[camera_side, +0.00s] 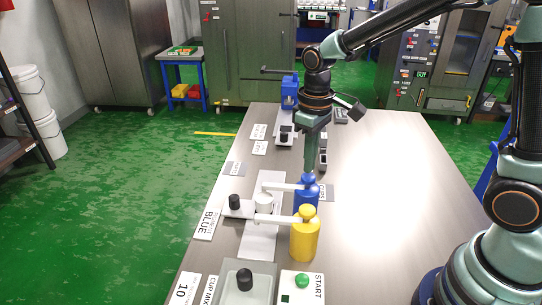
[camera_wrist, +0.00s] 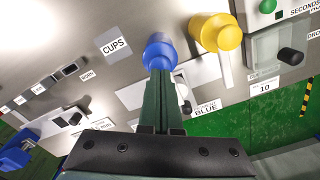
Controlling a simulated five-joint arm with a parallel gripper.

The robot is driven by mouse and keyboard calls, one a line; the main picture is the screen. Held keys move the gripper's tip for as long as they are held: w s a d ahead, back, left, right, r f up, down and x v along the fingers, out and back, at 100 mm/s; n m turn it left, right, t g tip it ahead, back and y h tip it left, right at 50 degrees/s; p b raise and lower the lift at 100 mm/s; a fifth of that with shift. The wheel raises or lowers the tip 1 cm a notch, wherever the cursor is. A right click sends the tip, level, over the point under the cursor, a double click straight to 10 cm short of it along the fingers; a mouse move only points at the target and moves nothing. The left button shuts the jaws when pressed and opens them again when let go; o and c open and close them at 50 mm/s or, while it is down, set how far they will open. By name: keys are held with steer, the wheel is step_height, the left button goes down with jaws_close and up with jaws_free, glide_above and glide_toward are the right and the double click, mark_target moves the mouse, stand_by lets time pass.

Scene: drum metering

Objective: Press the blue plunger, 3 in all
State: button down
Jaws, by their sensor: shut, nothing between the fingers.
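The blue plunger (camera_side: 308,179) tops a blue pump bottle (camera_side: 306,198) on the table, with a pale spout reaching left. It also shows in the wrist view (camera_wrist: 159,48), just beyond my fingertips. My gripper (camera_side: 314,170) points down with its fingers together and empty, its tips right at the top of the blue plunger. Whether they touch it or sit just above, I cannot tell. In the wrist view my gripper (camera_wrist: 159,74) partly covers the plunger's lower side. A white cup (camera_side: 264,201) stands left of the blue bottle, near the spout ends.
A yellow pump bottle (camera_side: 304,241) stands close in front of the blue one. A green START button (camera_side: 302,280) and a grey box with a black knob (camera_side: 245,280) are at the near edge. A blue device (camera_side: 289,92) stands at the back. The table's right side is clear.

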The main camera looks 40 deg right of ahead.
mark_target(308, 176)
steer(key=shift+f, duration=0.25)
steer(key=shift+f, duration=0.35)
steer(key=shift+f, duration=0.75)
steer(key=shift+r, duration=3.55)
